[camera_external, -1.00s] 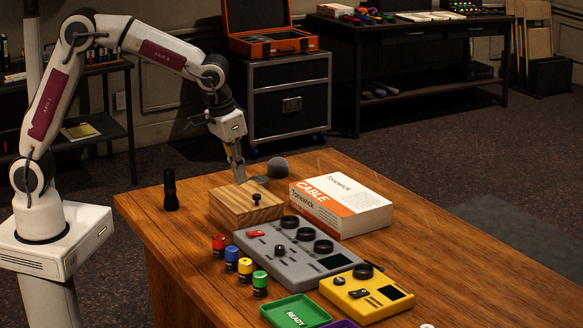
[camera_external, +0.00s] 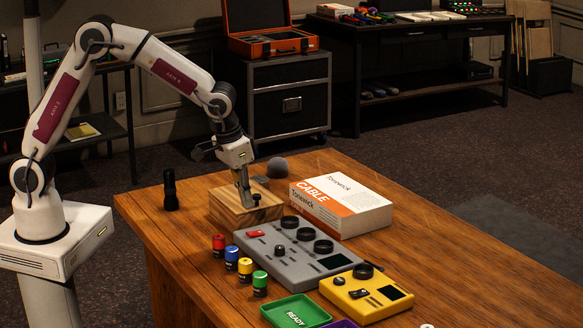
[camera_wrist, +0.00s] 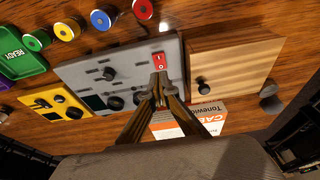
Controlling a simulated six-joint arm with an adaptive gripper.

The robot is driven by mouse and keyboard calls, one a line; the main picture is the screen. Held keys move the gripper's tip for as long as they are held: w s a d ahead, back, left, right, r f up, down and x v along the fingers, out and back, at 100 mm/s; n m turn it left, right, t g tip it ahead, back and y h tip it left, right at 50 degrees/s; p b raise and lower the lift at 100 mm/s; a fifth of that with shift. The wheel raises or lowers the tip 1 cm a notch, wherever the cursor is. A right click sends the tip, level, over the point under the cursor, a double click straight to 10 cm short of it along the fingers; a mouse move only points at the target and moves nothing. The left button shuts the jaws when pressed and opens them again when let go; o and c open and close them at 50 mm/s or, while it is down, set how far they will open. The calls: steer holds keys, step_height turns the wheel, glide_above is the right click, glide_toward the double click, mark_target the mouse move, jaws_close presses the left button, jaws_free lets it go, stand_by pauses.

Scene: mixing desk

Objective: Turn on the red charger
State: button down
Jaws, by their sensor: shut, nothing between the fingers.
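A grey device (camera_external: 290,262) with black knobs and a dark screen lies on the desk. Its red rocker switch (camera_external: 255,234) is at its left end, and it also shows in the wrist view (camera_wrist: 159,62). No other red charger can be made out. My gripper (camera_external: 247,204) is shut and empty. In the outside view its tips overlap the wooden box (camera_external: 228,211), beside the box's black knob (camera_external: 257,199). In the wrist view the fingertips (camera_wrist: 160,86) appear just below the red switch in the picture. Whether they touch anything cannot be told.
Red (camera_external: 218,245), blue, yellow and green cylinders stand along the left of the grey device. A cable box (camera_external: 340,208) lies behind it. A yellow device (camera_external: 367,295) and a green tray (camera_external: 295,312) are nearer the camera. A black flashlight (camera_external: 170,190) stands at the left.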

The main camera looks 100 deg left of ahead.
mark_target(250, 233)
steer(key=x, duration=0.5)
steer(key=shift+s+d+f, duration=0.3)
steer(key=shift+s, duration=0.05)
steer(key=shift+d+f, duration=0.1)
steer(key=shift+f, duration=0.6)
steer(key=shift+s+d+f, duration=0.1)
steer(key=shift+s+f, duration=0.05)
steer(key=shift+f, duration=0.3)
steer(key=shift+w+a+r, duration=0.3)
steer(key=shift+w+a, duration=0.1)
steer(key=shift+a, duration=0.05)
steer(key=shift+w+r, duration=0.1)
